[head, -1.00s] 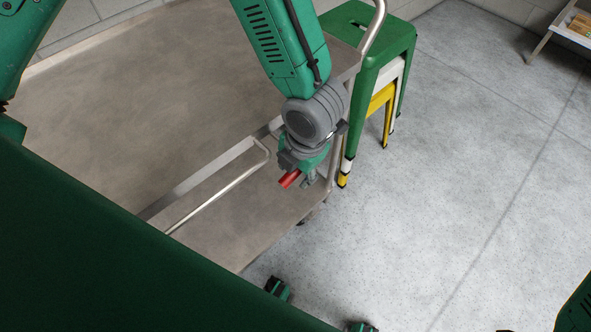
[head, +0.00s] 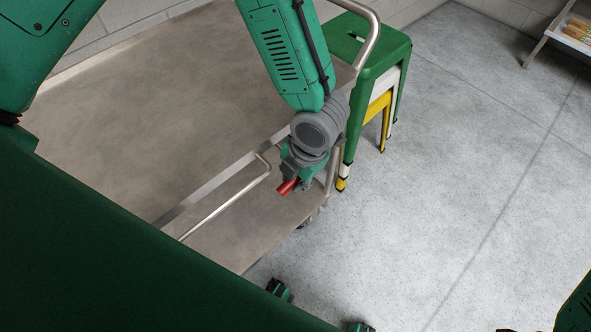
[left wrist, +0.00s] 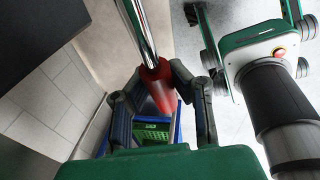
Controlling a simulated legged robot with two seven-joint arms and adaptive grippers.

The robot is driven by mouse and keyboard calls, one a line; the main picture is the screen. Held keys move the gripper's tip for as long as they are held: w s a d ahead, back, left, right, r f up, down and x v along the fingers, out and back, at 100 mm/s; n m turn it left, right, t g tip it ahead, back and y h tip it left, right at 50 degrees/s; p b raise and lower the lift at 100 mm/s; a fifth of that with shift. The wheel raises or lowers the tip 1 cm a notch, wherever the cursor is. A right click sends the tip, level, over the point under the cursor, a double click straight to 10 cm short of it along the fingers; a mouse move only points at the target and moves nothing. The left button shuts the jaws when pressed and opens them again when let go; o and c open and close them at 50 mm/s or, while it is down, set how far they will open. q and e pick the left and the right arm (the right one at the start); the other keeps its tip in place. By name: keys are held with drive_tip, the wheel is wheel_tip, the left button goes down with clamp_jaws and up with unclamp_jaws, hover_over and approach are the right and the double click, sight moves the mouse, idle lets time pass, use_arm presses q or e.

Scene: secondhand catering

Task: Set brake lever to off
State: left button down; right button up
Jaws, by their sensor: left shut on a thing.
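The brake lever shows as a red grip (head: 288,187) at the lower corner of the metal cart in the head view. In the left wrist view the red grip (left wrist: 158,88) sits on a shiny metal rod. My left gripper (head: 300,178) reaches down over the cart's near edge and is shut on the red grip. In the left wrist view its fingers (left wrist: 166,75) close in on both sides of the grip. The lever's pivot is hidden. My right gripper is not in view.
A metal cart (head: 160,90) with a bare top and a rail (head: 225,203) stands in front of me. Stacked stools (head: 372,58) stand right behind it. Grey floor (head: 460,150) is clear to the right. A blue and green crate (left wrist: 150,132) shows in the left wrist view.

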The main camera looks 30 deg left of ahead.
use_arm(q)
drive_tip(key=shift+s+r+g+y+p, duration=0.15)
drive_tip(key=shift+r+g+p, duration=0.4)
drive_tip(key=shift+p, duration=0.85)
drive_tip(key=shift+s+r+g+y+p, duration=0.15)
drive_tip(key=shift+r+g+p, duration=0.2)
drive_tip(key=shift+r+p, duration=0.7)
drive_tip(key=shift+w+r+g+p, duration=0.1)
drive_tip(key=shift+g+p, duration=0.4)
drive_tip(key=shift+p, duration=0.45)
drive_tip(key=shift+w+r+g+y, duration=0.1)
drive_tip(key=shift+r+g+y, duration=0.3)
drive_tip(key=shift+r+g, duration=0.1)
drive_tip(key=shift+w+r+m+g+y, duration=0.15)
drive_tip(key=shift+r+m+g+y, duration=0.15)
drive_tip(key=shift+r+g, duration=0.6)
